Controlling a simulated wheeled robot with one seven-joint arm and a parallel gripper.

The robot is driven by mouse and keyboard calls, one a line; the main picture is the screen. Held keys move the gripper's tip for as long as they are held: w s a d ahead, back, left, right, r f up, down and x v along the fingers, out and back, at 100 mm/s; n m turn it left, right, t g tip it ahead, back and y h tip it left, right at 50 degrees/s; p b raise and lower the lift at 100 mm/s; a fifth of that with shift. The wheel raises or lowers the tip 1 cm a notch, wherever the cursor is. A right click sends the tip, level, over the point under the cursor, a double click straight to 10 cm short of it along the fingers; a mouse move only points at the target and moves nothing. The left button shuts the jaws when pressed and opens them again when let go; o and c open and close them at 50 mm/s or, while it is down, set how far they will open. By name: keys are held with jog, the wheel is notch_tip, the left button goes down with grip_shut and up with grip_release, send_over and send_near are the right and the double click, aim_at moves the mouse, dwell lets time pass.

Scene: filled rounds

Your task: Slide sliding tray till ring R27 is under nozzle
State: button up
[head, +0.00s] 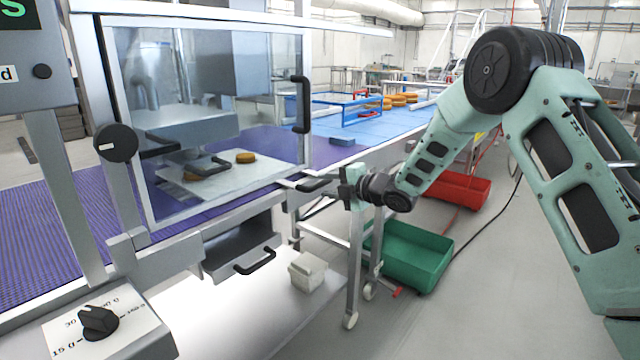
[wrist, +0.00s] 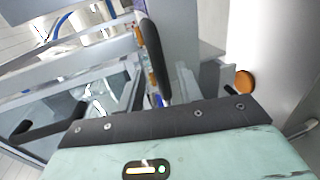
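The sliding tray is probably the pale flat plate (head: 265,172) behind the clear door of the machine. One brown round (head: 246,158) lies on it, and another (head: 190,176) shows partly behind a black bracket. A brown round (wrist: 244,82) also shows in the wrist view. No label is legible, so I cannot tell which is R27. A grey head (head: 185,122) hangs above the plate; the nozzle itself is not clearly visible. My gripper (head: 322,187) is outside the door, right of the plate, near a dark handle-like bar. Its fingers are not clear in either view.
The clear door has a black upright handle (head: 301,104), also in the wrist view (wrist: 152,58). A drawer (head: 235,252) is below. A blue belt (head: 375,125) carries several rounds behind. Green (head: 410,256) and red (head: 455,188) crates stand on the floor. A knob panel (head: 60,335) is front left.

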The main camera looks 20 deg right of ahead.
aim_at(323, 184)
jog(key=shift+x, duration=1.6)
grip_shut()
jog(key=shift+s+a+f+b, duration=0.1)
jog(key=shift+s+a+b, duration=0.25)
jog(key=shift+a, duration=0.15)
jog(key=s+a+b, duration=1)
jog(key=a+b, duration=0.1)
jog(key=a, duration=0.3)
jog(key=shift+s, duration=0.1)
grip_release()
